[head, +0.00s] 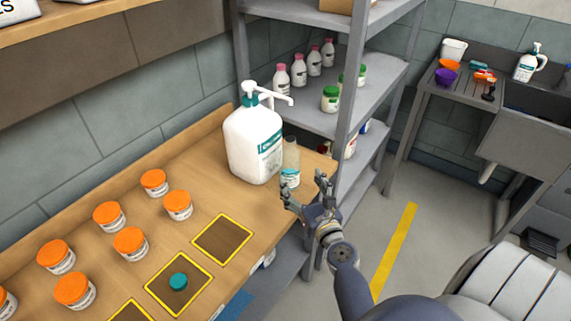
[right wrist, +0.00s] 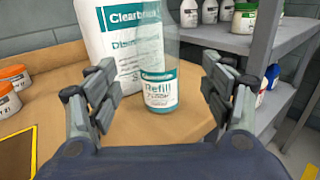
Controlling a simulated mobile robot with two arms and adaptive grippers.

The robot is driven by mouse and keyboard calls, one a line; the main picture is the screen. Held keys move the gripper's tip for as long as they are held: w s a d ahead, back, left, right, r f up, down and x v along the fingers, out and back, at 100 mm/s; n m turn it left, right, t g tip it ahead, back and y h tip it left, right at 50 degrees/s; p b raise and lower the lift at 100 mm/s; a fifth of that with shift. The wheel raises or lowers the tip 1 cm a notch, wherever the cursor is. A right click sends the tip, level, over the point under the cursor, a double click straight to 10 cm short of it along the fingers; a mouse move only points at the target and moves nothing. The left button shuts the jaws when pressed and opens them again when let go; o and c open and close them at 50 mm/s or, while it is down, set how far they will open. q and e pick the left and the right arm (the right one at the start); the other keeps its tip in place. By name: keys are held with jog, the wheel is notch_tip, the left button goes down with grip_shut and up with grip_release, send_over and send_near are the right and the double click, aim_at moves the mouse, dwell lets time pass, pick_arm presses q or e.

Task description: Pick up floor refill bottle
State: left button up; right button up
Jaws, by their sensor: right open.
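The refill bottle (head: 290,165) is small and clear with a teal and white label. It stands upright at the right end of the wooden bench, close beside a large white pump bottle. In the right wrist view the refill bottle (right wrist: 160,91) stands between and beyond my fingers; its label reads "Refill", the line below is too blurred to read, and its top is cut off by the frame. My right gripper (head: 305,188) is open and empty, just in front of the bottle, and it frames the bottle in the right wrist view (right wrist: 160,88). My left gripper is not in view.
The white pump bottle (head: 254,143) stands directly left of the refill bottle. Several orange-lidded jars (head: 130,243) and yellow-edged squares (head: 222,238) lie further left on the bench (head: 205,146). A grey shelf (head: 310,112) with bottles stands behind, its post close to the right.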

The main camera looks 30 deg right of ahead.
aim_at(294, 169)
jog(key=x, duration=0.4)
jog(key=shift+s, duration=0.1)
jog(key=x, duration=0.4)
jog(key=shift+a, duration=0.15)
jog(key=shift+w, duration=0.6)
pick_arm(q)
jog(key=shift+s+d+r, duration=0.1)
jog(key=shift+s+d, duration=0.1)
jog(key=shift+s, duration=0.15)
pick_arm(e)
jog(key=c, duration=1.2)
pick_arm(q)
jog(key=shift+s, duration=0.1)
pick_arm(e)
jog(key=shift+c, duration=0.3)
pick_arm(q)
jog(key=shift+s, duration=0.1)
pick_arm(e)
jog(key=shift+s+r, duration=0.1)
